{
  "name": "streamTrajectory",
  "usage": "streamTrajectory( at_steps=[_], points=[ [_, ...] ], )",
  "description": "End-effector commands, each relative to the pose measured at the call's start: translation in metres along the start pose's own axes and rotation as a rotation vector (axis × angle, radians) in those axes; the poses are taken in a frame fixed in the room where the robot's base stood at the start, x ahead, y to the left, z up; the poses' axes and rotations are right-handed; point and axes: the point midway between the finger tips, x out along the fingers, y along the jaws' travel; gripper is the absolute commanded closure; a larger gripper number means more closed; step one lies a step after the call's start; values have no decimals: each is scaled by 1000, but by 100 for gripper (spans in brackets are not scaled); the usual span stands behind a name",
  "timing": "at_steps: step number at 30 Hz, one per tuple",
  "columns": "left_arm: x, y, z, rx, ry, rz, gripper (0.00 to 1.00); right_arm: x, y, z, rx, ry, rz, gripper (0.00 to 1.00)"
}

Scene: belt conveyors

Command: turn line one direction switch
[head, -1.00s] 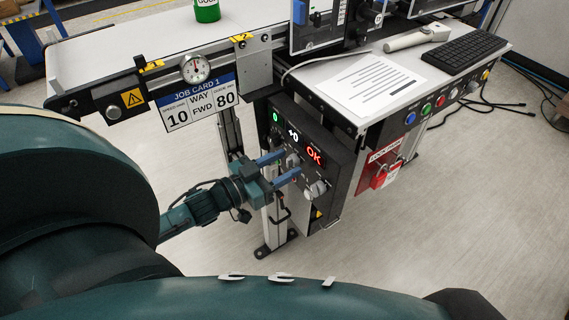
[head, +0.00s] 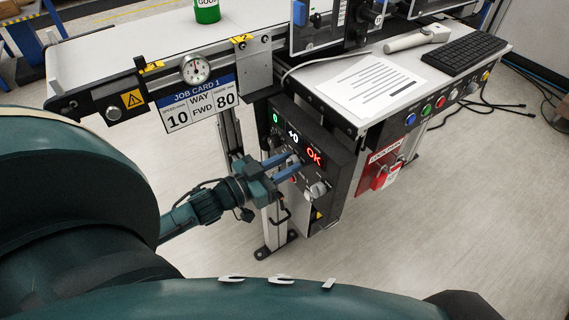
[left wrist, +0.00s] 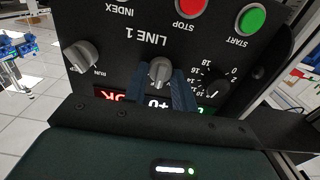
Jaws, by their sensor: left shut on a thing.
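The line 1 control panel (head: 337,178) hangs under the conveyor frame and shows upside down in the left wrist view (left wrist: 130,40). Its middle grey knob (left wrist: 160,70), below the "+0" display, appears to be the direction switch; its markings are hidden. My left gripper (head: 291,163) is at the panel with its blue fingers on both sides of this knob, shut on it. The knob's pointer looks roughly in line with the fingers. Another grey knob (left wrist: 82,57), near "RUN" and "INDEX", stands free beside it. My right gripper is not in view.
A numbered dial (left wrist: 212,84), a red stop button (left wrist: 191,6) and a green start button (left wrist: 251,18) are close by on the panel. Job card 1 (head: 196,102) reads 10, FWD, 80. A red lockout box (head: 384,177) hangs to the right.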

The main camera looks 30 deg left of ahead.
Motion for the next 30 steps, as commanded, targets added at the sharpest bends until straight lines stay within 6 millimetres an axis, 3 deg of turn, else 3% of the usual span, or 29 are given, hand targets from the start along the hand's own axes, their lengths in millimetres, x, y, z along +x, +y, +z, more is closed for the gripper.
streamTrajectory(
  at_steps=[11, 30],
  points=[
    [0, 1, -2, 100, 0, 0, 96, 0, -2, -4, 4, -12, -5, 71],
    [0, 2, -1, 607, 2, 0, 96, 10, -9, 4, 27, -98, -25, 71]
  ],
)
